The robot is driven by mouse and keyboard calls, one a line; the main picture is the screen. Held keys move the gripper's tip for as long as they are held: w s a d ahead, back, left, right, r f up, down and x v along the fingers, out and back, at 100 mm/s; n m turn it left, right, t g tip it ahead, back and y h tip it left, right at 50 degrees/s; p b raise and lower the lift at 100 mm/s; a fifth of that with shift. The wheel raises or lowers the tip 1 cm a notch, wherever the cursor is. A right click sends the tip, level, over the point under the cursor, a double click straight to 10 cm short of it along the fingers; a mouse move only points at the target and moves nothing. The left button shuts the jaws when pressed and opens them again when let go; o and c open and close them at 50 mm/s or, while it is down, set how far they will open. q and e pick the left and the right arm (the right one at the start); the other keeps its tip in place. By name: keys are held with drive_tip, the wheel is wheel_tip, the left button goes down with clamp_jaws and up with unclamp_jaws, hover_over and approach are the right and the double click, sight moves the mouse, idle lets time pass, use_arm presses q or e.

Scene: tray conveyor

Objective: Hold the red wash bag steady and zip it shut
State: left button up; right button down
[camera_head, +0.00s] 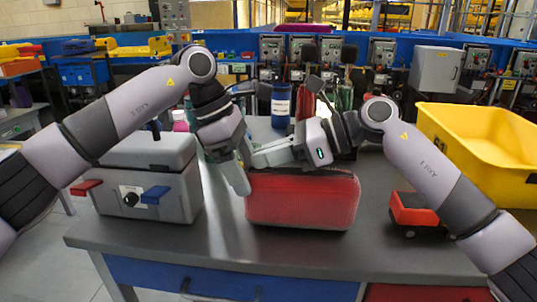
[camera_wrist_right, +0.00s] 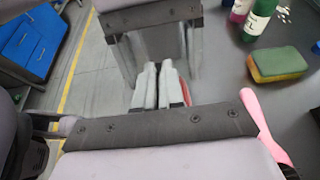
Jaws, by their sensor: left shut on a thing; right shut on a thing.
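The red wash bag (camera_head: 302,203) lies on the grey bench in front of me, its long side towards me. My left gripper (camera_head: 243,186) is shut on the bag's left end, its finger reaching down beside it. My right gripper (camera_head: 254,160) comes in from the right, low above the bag's top left corner, close to my left gripper. In the right wrist view its fingers (camera_wrist_right: 160,88) are close together, with a sliver of red beside them. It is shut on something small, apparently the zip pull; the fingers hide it. The zip line and its opening cannot be made out.
A grey case (camera_head: 148,180) stands at the left. A red toy truck (camera_head: 417,213) and a yellow tub (camera_head: 485,145) are at the right. A blue bottle (camera_head: 281,104) and other bottles stand behind the bag. A sponge (camera_wrist_right: 277,66) shows in the right wrist view. The bench front is clear.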

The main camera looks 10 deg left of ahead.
sight(349, 175)
drive_tip(key=shift+d, duration=0.1)
idle(0.4)
use_arm(q)
drive_tip(key=shift+a, duration=0.1)
use_arm(e)
drive_tip(key=d, duration=1.4)
drive_tip(key=shift+w+d, duration=0.1)
drive_tip(key=c, duration=1.3)
unclamp_jaws()
drive_tip(key=v, duration=1.2)
